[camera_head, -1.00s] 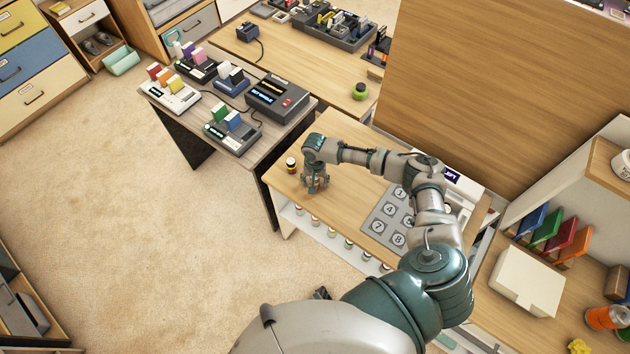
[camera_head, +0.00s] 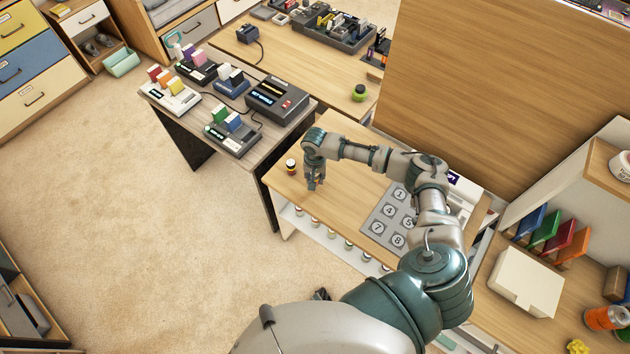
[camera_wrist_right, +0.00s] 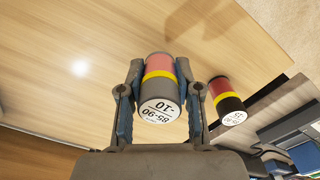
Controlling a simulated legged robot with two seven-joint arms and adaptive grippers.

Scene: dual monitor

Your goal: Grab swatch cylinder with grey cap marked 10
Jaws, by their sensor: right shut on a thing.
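The swatch cylinder (camera_wrist_right: 159,88) with a grey cap marked 10 is between the two fingers of my right gripper in the right wrist view. It has a red body and a yellow band, and its cap faces the camera. My right gripper (camera_head: 316,186) is shut on it, low over the wooden table in the head view. A second cylinder (camera_wrist_right: 227,101), with a dark cap that seems marked 15, stands apart beside the right finger; it also shows in the head view (camera_head: 291,166). My left gripper is not in view.
A grey numbered pad (camera_head: 390,210) lies on the table (camera_head: 345,195) right of the gripper. Several small cylinders line a white shelf (camera_head: 310,228) along its front. A tall wooden panel (camera_head: 480,90) stands behind. A desk with devices (camera_head: 278,98) is at the left.

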